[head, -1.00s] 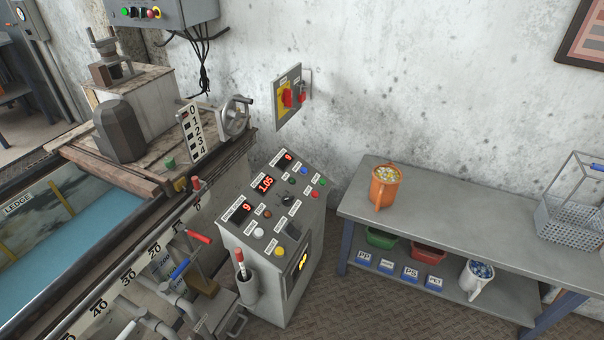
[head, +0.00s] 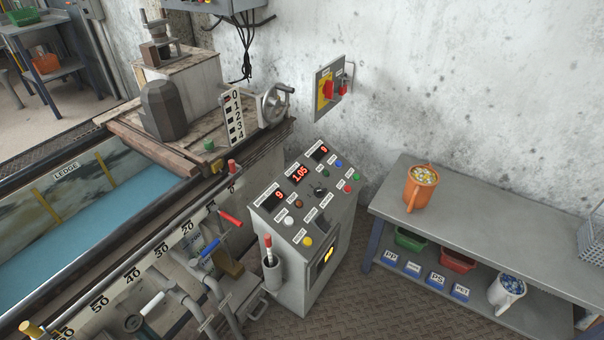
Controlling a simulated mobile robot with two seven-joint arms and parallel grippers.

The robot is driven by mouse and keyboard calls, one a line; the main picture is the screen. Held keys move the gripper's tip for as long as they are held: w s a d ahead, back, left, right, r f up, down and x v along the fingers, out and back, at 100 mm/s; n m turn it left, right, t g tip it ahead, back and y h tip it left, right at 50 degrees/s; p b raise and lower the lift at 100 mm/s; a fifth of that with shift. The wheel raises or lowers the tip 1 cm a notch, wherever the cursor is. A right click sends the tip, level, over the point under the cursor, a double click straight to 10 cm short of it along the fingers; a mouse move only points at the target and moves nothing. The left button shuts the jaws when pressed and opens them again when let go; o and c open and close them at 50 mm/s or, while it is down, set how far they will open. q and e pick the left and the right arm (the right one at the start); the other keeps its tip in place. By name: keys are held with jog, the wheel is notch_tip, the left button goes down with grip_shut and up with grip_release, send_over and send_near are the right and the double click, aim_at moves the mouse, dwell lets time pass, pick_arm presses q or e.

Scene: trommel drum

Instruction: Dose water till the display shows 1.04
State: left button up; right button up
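The control console (head: 305,230) stands in the middle of the head view. Its middle red display (head: 300,174) reads 1.05; the displays on either side of it each show a 9. Several coloured buttons and a black knob (head: 318,189) sit on its sloped top. Blue water (head: 110,224) lies in the long tank at the left. Valve levers with a red handle (head: 231,218) and a blue handle (head: 210,248) stand along the tank's front, near the numbered scale (head: 160,253). Neither of my grippers shows.
A grey bench (head: 470,228) at the right carries an orange jug (head: 420,188) of pale pieces. Its lower shelf holds a green bin, a red bin and a white jug (head: 506,289) of blue pieces. A red-yellow switch (head: 326,88) is on the wall. Floor (head: 400,310) is clear before the bench.

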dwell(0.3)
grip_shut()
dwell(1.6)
